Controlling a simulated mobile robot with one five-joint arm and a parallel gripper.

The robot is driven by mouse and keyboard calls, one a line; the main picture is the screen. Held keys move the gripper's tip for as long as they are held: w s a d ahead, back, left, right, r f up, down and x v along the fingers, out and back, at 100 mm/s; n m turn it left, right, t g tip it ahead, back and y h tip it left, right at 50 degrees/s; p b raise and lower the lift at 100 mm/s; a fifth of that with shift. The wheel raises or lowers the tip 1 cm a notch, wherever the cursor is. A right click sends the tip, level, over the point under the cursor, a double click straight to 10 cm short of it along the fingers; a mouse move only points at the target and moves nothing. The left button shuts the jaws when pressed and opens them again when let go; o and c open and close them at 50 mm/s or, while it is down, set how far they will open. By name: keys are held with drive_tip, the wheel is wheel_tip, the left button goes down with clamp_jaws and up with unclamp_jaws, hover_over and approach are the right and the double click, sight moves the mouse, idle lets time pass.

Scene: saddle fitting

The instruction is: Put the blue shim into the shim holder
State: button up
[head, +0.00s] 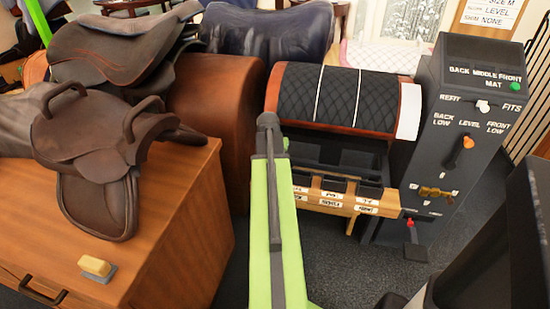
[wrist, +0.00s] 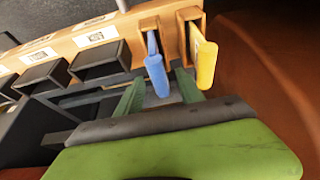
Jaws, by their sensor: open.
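The blue shim (wrist: 155,72) sits upright in a slot of the wooden rack (wrist: 124,29) in the wrist view, its rounded end sticking out towards me. My gripper (wrist: 160,78) is open, with its two green fingers spread on either side of the blue shim's lower end. I see no clear contact between fingers and shim. A yellow shim (wrist: 206,65) sits in the slot to the right. In the head view the rack (head: 388,206) shows beyond my green arm, which hides its left end, the blue shim and the gripper. I cannot tell which part is the shim holder.
Black bins (wrist: 43,76) with white labels line the rack left of the shims. A quilted padded drum (head: 335,98) stands above the rack. A control post (head: 465,130) with levers stands right. A wooden cabinet (head: 185,215) with a brown saddle (head: 100,150) stands left.

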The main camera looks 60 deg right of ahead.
drive_tip(key=p+v, duration=1.5)
drive_tip(key=v, duration=0.2)
drive_tip(key=shift+r+p, duration=0.2)
drive_tip(key=shift+p, duration=0.2)
drive_tip(key=shift+s, duration=0.15)
